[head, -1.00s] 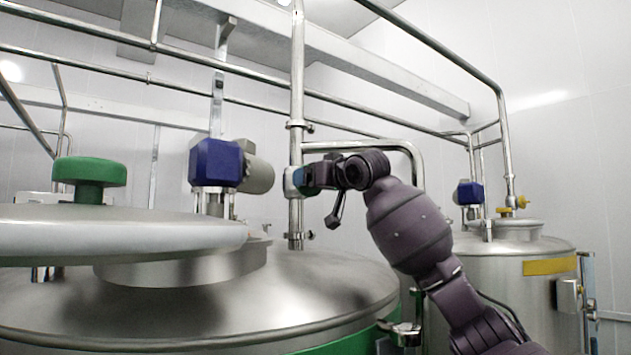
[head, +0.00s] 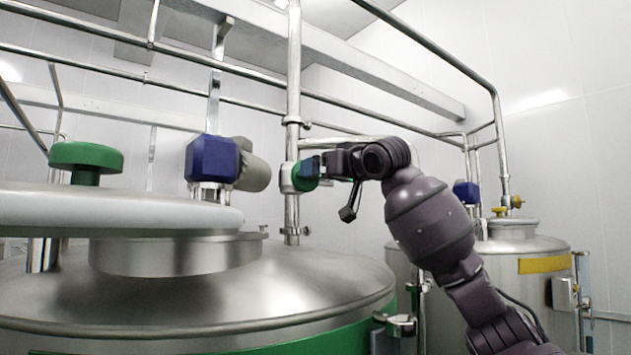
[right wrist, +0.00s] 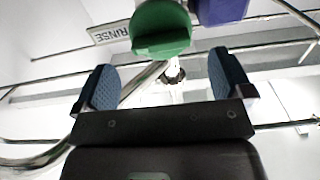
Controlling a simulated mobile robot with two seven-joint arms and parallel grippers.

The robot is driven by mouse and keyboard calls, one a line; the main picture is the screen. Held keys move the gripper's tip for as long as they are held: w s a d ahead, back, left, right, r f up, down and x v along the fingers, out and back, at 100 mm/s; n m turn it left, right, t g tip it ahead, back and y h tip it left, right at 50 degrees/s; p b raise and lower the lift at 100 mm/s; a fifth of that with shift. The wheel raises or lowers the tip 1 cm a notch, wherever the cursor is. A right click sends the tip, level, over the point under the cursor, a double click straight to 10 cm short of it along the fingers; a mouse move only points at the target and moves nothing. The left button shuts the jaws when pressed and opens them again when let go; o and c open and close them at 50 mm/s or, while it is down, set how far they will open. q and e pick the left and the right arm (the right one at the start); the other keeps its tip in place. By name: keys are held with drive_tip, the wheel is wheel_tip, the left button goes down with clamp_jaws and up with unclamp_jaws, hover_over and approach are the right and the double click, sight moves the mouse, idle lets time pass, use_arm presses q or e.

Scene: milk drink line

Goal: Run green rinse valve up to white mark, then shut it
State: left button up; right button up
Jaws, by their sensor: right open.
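The green rinse valve (head: 303,172) sits on the upright steel pipe behind the tank lid, with a white body on its left side. In the right wrist view its rounded green handle (right wrist: 160,28) shows at the top, beside a RINSE label (right wrist: 111,33). My right gripper (head: 314,168) is at the valve's right side in the head view. In the right wrist view the gripper (right wrist: 165,78) is open, its blue-padded fingers apart with nothing between them; the handle is beyond the fingertips. I cannot make out the white mark. My left gripper is not in view.
A large steel tank (head: 330,285) fills the front, with a green handwheel (head: 85,157) above its lid. A blue-and-grey motor (head: 212,159) stands left of the valve. A second tank (head: 515,255) stands at right. Pipes run overhead.

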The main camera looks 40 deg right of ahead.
drive_tip(key=shift+s+a+b, duration=0.2)
drive_tip(key=shift+s+b, duration=0.15)
drive_tip(key=shift+s, duration=0.95)
drive_tip(key=shift+s+a+b, duration=0.15)
drive_tip(key=shift+s+b, duration=0.15)
drive_tip(key=shift+s, duration=1)
